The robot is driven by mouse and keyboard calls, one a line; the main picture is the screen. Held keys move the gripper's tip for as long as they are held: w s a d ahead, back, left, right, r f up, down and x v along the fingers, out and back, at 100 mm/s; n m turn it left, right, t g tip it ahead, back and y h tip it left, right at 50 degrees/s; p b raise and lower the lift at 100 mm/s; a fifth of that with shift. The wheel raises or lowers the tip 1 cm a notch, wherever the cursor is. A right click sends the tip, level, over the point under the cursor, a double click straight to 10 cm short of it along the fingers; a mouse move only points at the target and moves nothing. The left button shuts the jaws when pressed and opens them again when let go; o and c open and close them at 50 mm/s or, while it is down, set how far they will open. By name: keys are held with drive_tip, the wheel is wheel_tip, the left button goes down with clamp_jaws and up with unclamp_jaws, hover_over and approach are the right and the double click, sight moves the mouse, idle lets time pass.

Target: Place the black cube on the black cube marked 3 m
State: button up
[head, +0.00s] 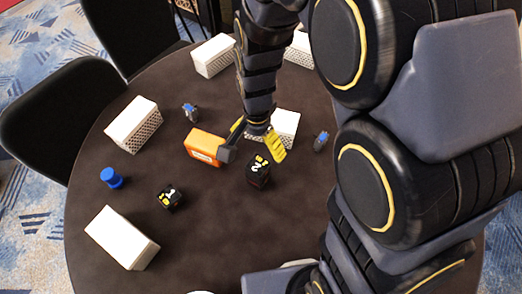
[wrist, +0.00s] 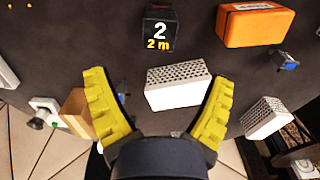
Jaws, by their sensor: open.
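A black cube (head: 258,171) with a white 2 stands on the round table; in the wrist view this cube (wrist: 159,28) reads "2" and "2 m" and lies beyond my fingertips. Another black cube (head: 170,197) with a white and yellow mark sits to its left; its number is too small to read surely. No cube clearly marked 3 m shows. My gripper (head: 257,140) is open, its yellow fingers spread, just above the 2 cube in the head picture. In the wrist view my gripper (wrist: 160,80) has nothing held between its fingers.
An orange box (head: 202,147) lies left of my gripper. White perforated boxes (head: 131,122) stand around the table, one (wrist: 178,85) between my fingers in the wrist picture. A blue spool-like object (head: 111,178) is at left. The table's (head: 205,230) front middle is clear.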

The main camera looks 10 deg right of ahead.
drive_tip(key=s+d+r+n, duration=0.3)
drive_tip(key=s+r, duration=0.3)
drive_tip(key=s, duration=0.3)
drive_tip(key=s+d+r+n+g, duration=0.1)
drive_tip(key=s+d+r+n, duration=0.2)
drive_tip(key=s+r+n, duration=0.3)
drive_tip(key=s+r, duration=0.1)
drive_tip(key=s, duration=0.2)
drive_tip(key=shift+r+g, duration=0.2)
drive_tip(key=shift+g, duration=0.1)
drive_tip(key=shift+o, duration=1.4)
drive_tip(key=shift+w+a, duration=0.1)
drive_tip(key=w+d+r+m+y, duration=0.2)
drive_tip(key=w+m+y, duration=0.55)
drive_tip(key=w, duration=1.25)
drive_tip(key=w+d+f+m+t, duration=0.2)
drive_tip(key=w+d+m, duration=0.3)
drive_tip(key=w+m, duration=0.15)
drive_tip(key=w+d+f+m+t, duration=0.15)
drive_tip(key=d+f+m, duration=0.25)
drive_tip(key=d, duration=0.5)
drive_tip(key=d+f+m+t+h, duration=0.15)
drive_tip(key=d+f+m, duration=0.3)
drive_tip(key=d, duration=0.55)
drive_tip(key=w+d+f+m+t, duration=0.1)
drive_tip(key=d+f+m+t, duration=0.3)
drive_tip(key=d, duration=0.5)
drive_tip(key=shift+g, duration=0.7)
drive_tip(key=x, duration=1)
drive_tip(key=shift+s+f, duration=0.35)
